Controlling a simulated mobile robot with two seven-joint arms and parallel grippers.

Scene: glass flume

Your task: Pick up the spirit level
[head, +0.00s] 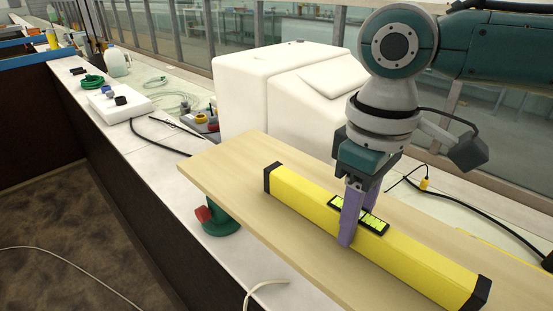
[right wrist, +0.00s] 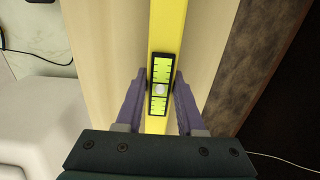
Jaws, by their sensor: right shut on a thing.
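The spirit level (head: 300,190) is a long yellow bar with black end caps and a green vial window near its middle. It lies lengthwise on a pale wooden board (head: 232,160). My right gripper (head: 357,222) comes down from above and is shut on the level at its vial window, one purple finger on each side. In the right wrist view the level (right wrist: 167,28) runs between the two fingertips (right wrist: 157,86), with the vial window between them. I cannot tell any gap between level and board. My left gripper is not in view.
A white box-like tank (head: 262,95) stands behind the board. A green and red clamp-like thing (head: 220,218) is under the board's left side. Cables, a white power block (head: 118,104) and a jug (head: 116,62) lie along the ledge. Glass panels line the back.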

